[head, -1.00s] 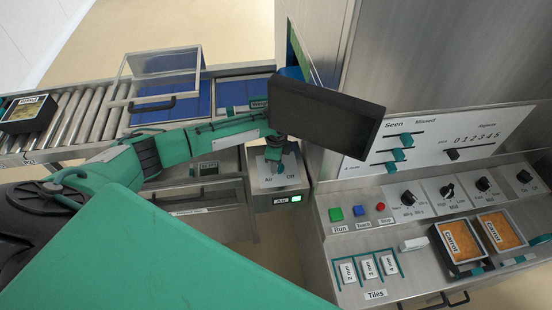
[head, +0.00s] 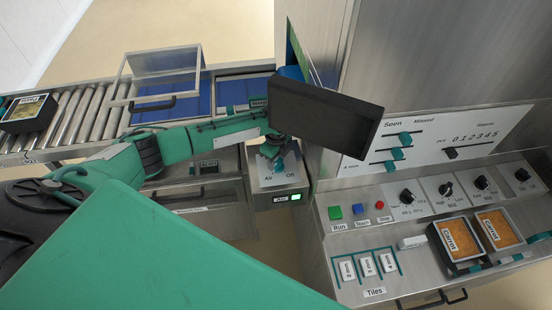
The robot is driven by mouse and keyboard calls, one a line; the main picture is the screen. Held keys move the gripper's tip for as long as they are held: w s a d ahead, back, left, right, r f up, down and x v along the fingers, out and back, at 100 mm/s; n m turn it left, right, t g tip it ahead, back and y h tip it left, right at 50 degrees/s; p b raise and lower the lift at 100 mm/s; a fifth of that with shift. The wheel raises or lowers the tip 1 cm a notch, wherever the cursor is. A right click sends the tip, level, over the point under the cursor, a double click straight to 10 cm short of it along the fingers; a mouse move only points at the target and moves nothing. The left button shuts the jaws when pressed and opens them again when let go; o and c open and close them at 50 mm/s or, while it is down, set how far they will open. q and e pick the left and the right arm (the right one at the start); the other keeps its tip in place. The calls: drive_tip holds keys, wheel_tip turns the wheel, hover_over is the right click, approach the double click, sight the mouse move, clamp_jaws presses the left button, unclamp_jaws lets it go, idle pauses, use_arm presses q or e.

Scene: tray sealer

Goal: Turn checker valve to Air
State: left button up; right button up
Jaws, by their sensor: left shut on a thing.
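The checker valve has a small teal handle (head: 279,166) on a light plate marked Air at the left and Off at the right. The plate tops a small metal box (head: 264,197) with a lit green lamp. My left gripper (head: 275,150) reaches down over the plate and is shut on the valve handle. My wrist and the dark panel hide part of the fingers and handle, so I cannot tell exactly which label the handle points to. My right gripper is not in view.
A dark slab-like panel (head: 325,112) stands close above and right of my left gripper. A roller conveyor (head: 92,120) with a clear guard (head: 165,65) lies behind. A control desk (head: 405,225) with buttons, dials and two Carrot trays is at the right.

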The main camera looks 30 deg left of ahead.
use_arm(q)
drive_tip(key=o, duration=1)
drive_tip(key=shift+r, duration=0.1)
wheel_tip(320, 180, up, 14)
drive_tip(key=b, duration=0.2)
drive_tip(key=shift+b, duration=0.4)
